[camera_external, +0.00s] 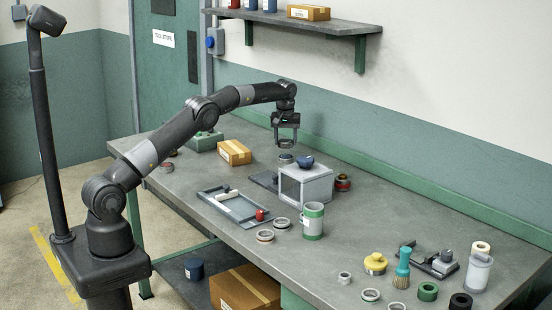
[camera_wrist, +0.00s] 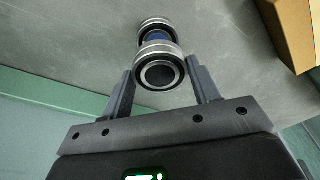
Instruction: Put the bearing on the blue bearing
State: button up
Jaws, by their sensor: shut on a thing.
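My gripper (camera_external: 286,146) is above the far part of the workbench, pointing down. In the wrist view my gripper (camera_wrist: 160,84) is shut on a silver bearing (camera_wrist: 160,72) with a dark centre, held between the fingertips. Just beyond it, a second silver-rimmed bearing with a blue part, the blue bearing (camera_wrist: 155,37), shows partly hidden behind the held one. The two look nearly in line; I cannot tell whether they touch. In the external view a small silver ring shape (camera_external: 286,159) shows just below the fingertips; which bearing it is cannot be told.
A grey box (camera_external: 305,186) with a dark blue piece (camera_external: 306,162) on top stands close at the right. A cardboard box (camera_external: 234,152) lies to the left. A grey tray (camera_external: 237,207), a green-banded cup (camera_external: 313,221) and several rings are nearer the front.

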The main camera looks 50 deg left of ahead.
aim_at(286, 148)
jog(key=shift+f, duration=1.9)
jog(key=shift+f, duration=0.2)
jog(key=o, duration=1.1)
jog(key=shift+o, duration=0.2)
